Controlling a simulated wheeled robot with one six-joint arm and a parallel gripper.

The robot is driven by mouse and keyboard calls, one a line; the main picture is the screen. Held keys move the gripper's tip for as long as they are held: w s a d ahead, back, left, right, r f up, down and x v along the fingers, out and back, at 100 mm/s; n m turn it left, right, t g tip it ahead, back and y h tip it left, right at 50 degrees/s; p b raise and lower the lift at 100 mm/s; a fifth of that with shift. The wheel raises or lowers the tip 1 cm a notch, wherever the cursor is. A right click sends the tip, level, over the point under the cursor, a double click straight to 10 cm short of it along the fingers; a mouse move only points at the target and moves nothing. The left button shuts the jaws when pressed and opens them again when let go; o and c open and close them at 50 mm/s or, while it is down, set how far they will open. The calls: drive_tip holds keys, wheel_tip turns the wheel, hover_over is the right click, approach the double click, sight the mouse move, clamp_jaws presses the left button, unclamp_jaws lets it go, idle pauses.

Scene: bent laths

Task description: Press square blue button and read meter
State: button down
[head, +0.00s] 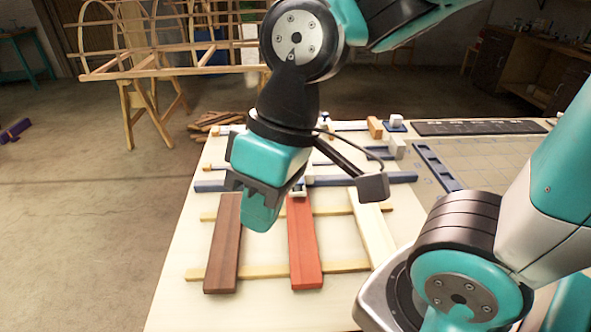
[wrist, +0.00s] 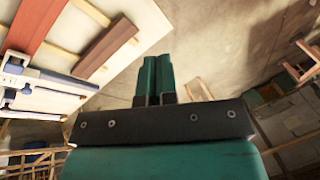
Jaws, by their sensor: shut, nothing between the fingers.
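My gripper (head: 262,215) is shut and empty, pointing down over the pale table between a dark brown lath and a red lath. Its two teal fingers (wrist: 158,78) lie side by side in the wrist view, with the table's edge and floor beyond. I cannot make out a square blue button or a meter for certain in either view. My arm hides part of the table.
The brown lath (head: 223,243), red lath (head: 302,240) and a cream lath (head: 372,225) lie across thin wooden strips on the table (head: 180,303). A blue bar (head: 347,181) and several blocks lie behind them. A wooden frame on trestles (head: 140,65) stands beyond.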

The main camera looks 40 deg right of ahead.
drive_tip(key=w+d+m, duration=0.3)
drive_tip(key=w+m, duration=0.3)
drive_tip(key=m+h+p, duration=0.2)
drive_tip(key=m+h, duration=0.2)
drive_tip(key=m, duration=2.1)
hover_over(297, 187)
wheel_tip(297, 187, down, 4)
drive_tip(key=shift+w+d+f, duration=0.2)
drive_tip(key=shift+w+d, duration=0.05)
wheel_tip(297, 187, down, 14)
drive_tip(key=p, duration=0.3)
drive_tip(key=shift+r, duration=0.1)
